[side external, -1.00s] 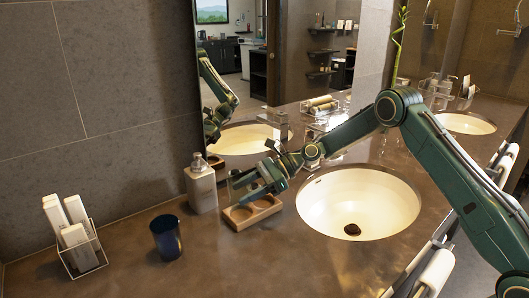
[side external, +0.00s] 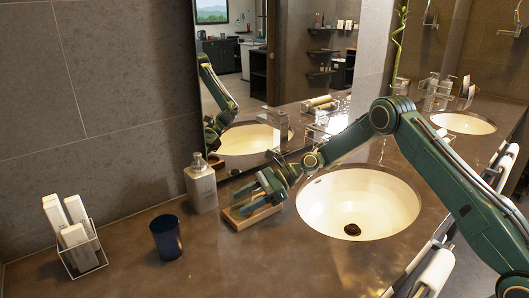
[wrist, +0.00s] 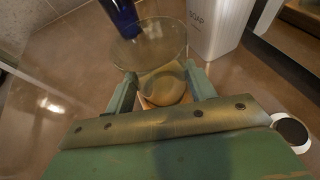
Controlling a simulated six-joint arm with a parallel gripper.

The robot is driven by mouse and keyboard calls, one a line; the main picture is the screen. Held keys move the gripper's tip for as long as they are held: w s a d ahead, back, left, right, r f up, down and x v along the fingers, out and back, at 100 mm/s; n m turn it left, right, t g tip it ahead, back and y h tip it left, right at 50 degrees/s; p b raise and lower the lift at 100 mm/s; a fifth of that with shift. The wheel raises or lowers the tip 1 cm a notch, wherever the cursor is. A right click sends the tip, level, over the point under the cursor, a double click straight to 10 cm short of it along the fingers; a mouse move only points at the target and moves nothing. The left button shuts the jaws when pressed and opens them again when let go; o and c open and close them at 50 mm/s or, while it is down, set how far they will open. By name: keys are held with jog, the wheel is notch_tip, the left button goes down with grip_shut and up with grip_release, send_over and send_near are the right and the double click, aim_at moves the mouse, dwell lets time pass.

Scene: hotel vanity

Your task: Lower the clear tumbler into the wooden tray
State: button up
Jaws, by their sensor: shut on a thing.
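The clear tumbler (wrist: 150,45) is between the fingers of my gripper (wrist: 163,88) in the wrist view, its round rim facing the camera. In the side view my gripper (side external: 258,192) is low over the wooden tray (side external: 240,219) and covers part of it. The tumbler is hard to make out there. The wooden tray (wrist: 150,101) shows in the wrist view below and through the glass. I cannot tell whether the tumbler's base touches the tray.
A soap bottle (side external: 201,186) stands just behind and left of the tray. A dark blue cup (side external: 166,238) and a wire holder with white packets (side external: 81,251) are further left. The sink basin (side external: 345,207) lies to the right. The front counter is clear.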

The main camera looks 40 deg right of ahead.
jog(key=o, duration=1.3)
jog(key=shift+c, duration=0.2)
jog(key=shift+d, duration=0.1)
jog(key=v, duration=1.3)
jog(key=shift+s+d+r, duration=0.15)
jog(key=shift+d+r, duration=0.1)
